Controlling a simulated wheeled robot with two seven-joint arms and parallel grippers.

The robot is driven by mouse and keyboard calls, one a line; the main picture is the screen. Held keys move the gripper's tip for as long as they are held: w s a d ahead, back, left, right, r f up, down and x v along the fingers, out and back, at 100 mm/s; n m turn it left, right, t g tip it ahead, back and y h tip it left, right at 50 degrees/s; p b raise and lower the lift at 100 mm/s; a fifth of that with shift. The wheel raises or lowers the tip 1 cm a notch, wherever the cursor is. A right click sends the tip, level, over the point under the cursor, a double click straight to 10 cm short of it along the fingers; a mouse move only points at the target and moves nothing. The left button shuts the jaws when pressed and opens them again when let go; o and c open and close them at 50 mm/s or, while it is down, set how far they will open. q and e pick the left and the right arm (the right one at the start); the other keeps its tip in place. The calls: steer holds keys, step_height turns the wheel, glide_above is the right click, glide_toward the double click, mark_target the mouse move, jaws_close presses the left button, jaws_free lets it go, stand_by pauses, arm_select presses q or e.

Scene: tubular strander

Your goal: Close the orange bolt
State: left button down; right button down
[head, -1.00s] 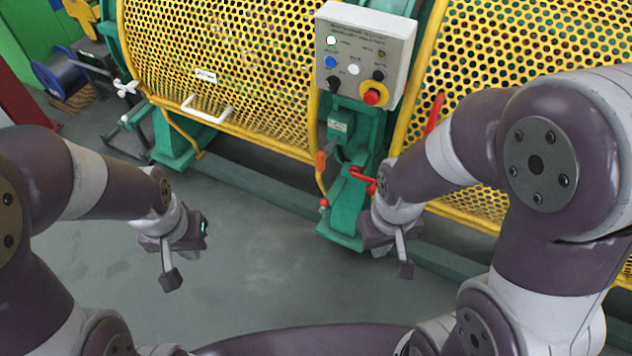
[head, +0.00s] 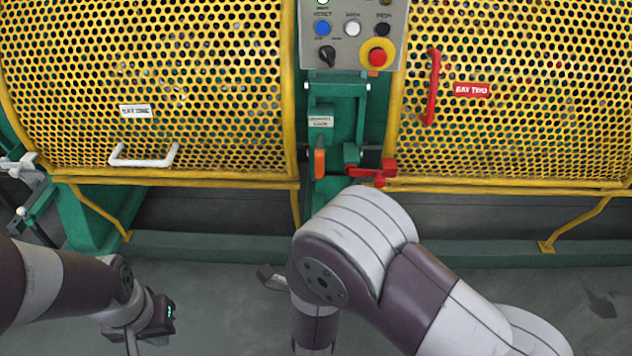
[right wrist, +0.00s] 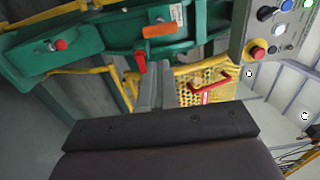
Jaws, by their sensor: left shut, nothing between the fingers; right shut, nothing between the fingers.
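The orange bolt (head: 319,163) is a small upright orange grip on the green post between two yellow mesh guards. In the right wrist view the orange bolt (right wrist: 160,30) lies sideways near the top, on the green post. My right gripper (right wrist: 151,88) is shut and empty, apart from the bolt. In the head view my right gripper (head: 270,277) shows only partly beside my right arm, below and left of the bolt. My left gripper (head: 132,344) is shut and empty at the lower left, cut by the frame edge, far from the bolt.
A red lever (head: 375,172) sticks out just right of the bolt. A control box (head: 345,55) with buttons is above. The left guard has a white handle (head: 145,160), the right guard a red handle (head: 433,85). A green floor beam (head: 210,246) runs below the guards.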

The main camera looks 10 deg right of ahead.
mark_target(320, 166)
steer(key=b+x, duration=0.2)
steer(key=x, duration=1.1)
steer(key=shift+w+f, duration=0.1)
steer(key=shift+w, duration=0.3)
steer(key=shift+w+d+f+b, duration=0.1)
steer(key=shift+w+b, duration=0.2)
steer(key=shift+b, duration=0.15)
steer(key=b+x, duration=0.2)
steer(key=x, duration=0.2)
steer(key=shift+w+f, duration=0.1)
steer(key=shift+w, duration=0.1)
steer(key=shift+w+d, duration=0.15)
steer(key=shift+w, duration=0.05)
steer(key=shift+r, duration=0.45)
